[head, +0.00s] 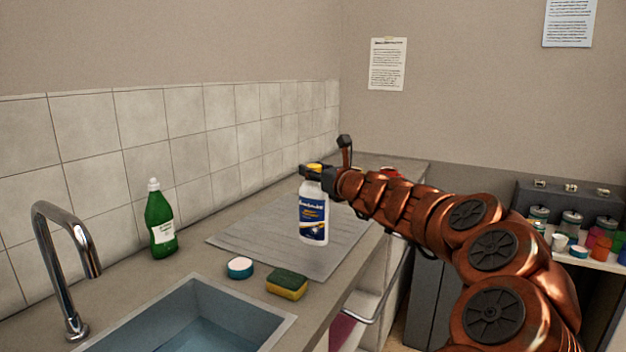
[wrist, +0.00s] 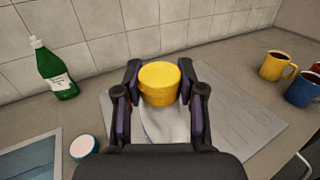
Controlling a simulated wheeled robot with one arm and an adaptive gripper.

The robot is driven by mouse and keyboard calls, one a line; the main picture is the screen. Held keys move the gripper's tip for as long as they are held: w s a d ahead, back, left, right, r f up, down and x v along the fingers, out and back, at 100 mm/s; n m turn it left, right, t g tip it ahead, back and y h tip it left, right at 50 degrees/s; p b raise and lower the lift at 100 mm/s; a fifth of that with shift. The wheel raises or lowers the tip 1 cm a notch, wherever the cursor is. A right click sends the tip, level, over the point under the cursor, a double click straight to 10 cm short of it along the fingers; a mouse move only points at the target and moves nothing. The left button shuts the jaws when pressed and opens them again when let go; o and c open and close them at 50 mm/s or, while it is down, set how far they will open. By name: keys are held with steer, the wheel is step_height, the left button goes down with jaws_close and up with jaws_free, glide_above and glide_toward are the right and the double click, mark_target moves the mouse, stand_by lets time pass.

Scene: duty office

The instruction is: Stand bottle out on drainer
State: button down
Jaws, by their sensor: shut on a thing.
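A white bottle (head: 313,219) with a blue label and a yellow cap is upright over the grey ribbed drainer (head: 262,262). My gripper (head: 316,172) is shut on it near its top. In the wrist view the yellow cap (wrist: 159,84) sits between the two fingers of my gripper (wrist: 160,97), with the white body partly hidden below. In the head view the bottle's base appears at the drainer's surface; I cannot tell whether it touches. The drainer also shows in the wrist view (wrist: 245,127), with bare room right of the bottle.
A green bottle (head: 160,222) stands by the tiled wall. A round blue-and-white tub (head: 240,267) and a sponge (head: 287,284) lie between the drainer and the sink (head: 284,322). A tap (head: 72,262) stands at left. Yellow (wrist: 277,66) and blue (wrist: 303,89) mugs stand beyond the drainer.

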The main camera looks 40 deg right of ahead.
steer(key=shift+w+d+f, duration=0.1)
steer(key=shift+w+d, duration=1.6)
steer(key=shift+w, duration=0.1)
steer(key=shift+f+b, duration=0.35)
steer(key=shift+f, duration=1.45)
steer(key=c, duration=0.7)
jaws_free()
steer(key=shift+f, duration=0.1)
steer(key=s+a, duration=0.2)
steer(key=s, duration=0.9)
steer(key=shift+s, duration=0.35)
steer(key=shift+a, duration=0.1)
